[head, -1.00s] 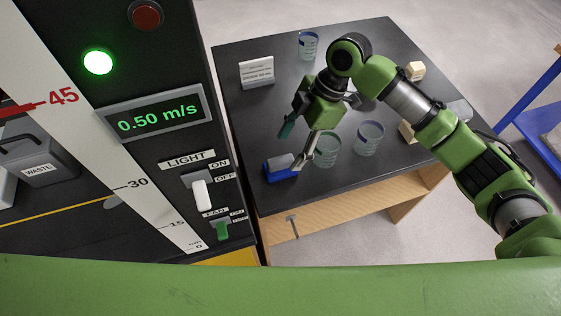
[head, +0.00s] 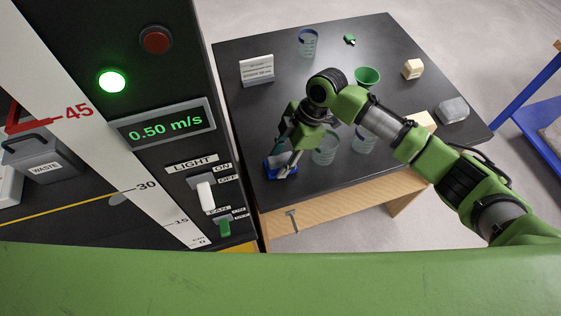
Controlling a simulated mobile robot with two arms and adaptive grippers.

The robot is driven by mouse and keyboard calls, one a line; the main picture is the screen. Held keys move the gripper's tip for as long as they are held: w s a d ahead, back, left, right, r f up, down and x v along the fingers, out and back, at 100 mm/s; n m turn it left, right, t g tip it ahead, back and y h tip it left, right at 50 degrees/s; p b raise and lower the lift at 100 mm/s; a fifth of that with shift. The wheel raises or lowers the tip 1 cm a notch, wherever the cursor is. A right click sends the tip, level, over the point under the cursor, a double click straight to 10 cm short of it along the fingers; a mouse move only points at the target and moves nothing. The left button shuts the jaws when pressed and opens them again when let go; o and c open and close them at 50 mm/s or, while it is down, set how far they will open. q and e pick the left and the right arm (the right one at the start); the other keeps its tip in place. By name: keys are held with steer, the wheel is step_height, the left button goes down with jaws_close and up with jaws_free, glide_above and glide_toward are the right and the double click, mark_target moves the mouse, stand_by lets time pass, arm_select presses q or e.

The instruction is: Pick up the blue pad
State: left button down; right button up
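The blue pad (head: 270,172) lies on the dark table top near its front left edge, in the head view. My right gripper (head: 283,158) is over it, pointing down. Its fingers are spread, one at the pad's far side and one at its near right side. They hide part of the pad, and I cannot tell whether they touch it. My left gripper is not in view.
Clear beakers (head: 325,150) (head: 363,140) stand right of the gripper. A blue-rimmed beaker (head: 308,42), a white sign (head: 257,70), a green funnel (head: 367,77), a pale block (head: 412,69) and a grey stone (head: 453,110) are also on the table (head: 350,200). A control panel (head: 165,125) stands left.

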steer(key=shift+c, duration=1.4)
steer(key=shift+r+b, duration=0.5)
steer(key=shift+r, duration=0.1)
steer(key=s+r+b, duration=0.4)
steer(key=s+r, duration=0.8)
steer(key=s, duration=0.2)
steer(key=shift+d, duration=0.2)
